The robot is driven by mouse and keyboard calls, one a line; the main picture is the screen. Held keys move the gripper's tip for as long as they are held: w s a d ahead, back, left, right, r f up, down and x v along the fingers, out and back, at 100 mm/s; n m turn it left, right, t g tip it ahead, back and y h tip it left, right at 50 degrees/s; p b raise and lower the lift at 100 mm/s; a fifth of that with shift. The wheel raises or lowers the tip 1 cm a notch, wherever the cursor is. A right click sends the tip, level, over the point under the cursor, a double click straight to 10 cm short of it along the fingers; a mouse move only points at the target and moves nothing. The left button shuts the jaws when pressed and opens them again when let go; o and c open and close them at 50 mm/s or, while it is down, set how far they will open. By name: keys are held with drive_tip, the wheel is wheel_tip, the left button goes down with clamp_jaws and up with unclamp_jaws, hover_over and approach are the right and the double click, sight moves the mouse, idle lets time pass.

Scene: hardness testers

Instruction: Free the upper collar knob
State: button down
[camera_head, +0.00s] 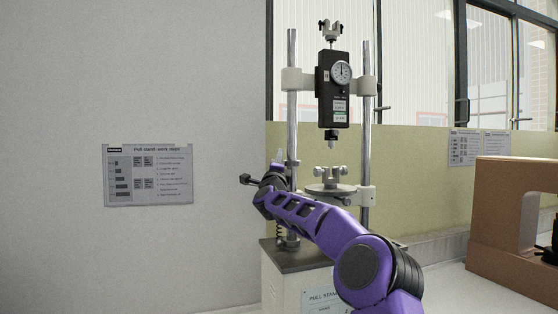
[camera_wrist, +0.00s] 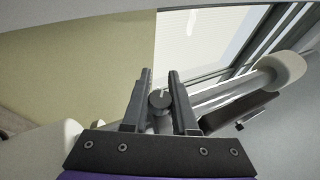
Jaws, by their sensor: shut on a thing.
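The pull stand carries a black force gauge (camera_head: 334,90) with a round dial between two upright steel columns. Its upper collar (camera_head: 297,80) is a pale block on the left column, with a matching pale block on the right column. My gripper (camera_wrist: 160,75) is shut on a small dark round knob (camera_wrist: 160,98) with a light mark on its face. The knob sits between both fingers and touches them. In the head view my purple arm reaches the left column below the upper collar and hides the knob; I cannot tell there which collar it belongs to.
A lower round plate (camera_head: 331,189) with a clamp stands right of my wrist, close to it. A brown block-shaped frame (camera_head: 510,220) stands at right. A pale rounded part (camera_wrist: 285,70) lies right of my fingers in the wrist view. The wall at left is clear apart from a notice (camera_head: 148,175).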

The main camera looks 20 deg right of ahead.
drive_tip(key=shift+r+p, duration=0.15)
drive_tip(key=shift+p, duration=0.25)
drive_tip(key=shift+n+g+y+p, duration=0.3)
drive_tip(key=shift+n+y+p, duration=0.1)
drive_tip(key=shift+w+f+n+g+y+p, duration=0.15)
drive_tip(key=shift+f+n+g+y, duration=0.3)
drive_tip(key=shift+g, duration=0.45)
drive_tip(key=shift+f+n+g+y+p, duration=0.2)
drive_tip(key=shift+n+g+y, duration=0.3)
drive_tip(key=shift+g, duration=0.4)
drive_tip(key=shift+f+g, duration=0.25)
drive_tip(key=shift+g, duration=0.15)
drive_tip(key=c, duration=0.7)
unclamp_jaws()
drive_tip(key=b+v, duration=0.3)
drive_tip(key=v, duration=1.4)
drive_tip(key=shift+s, duration=0.3)
drive_tip(key=shift+r, duration=0.1)
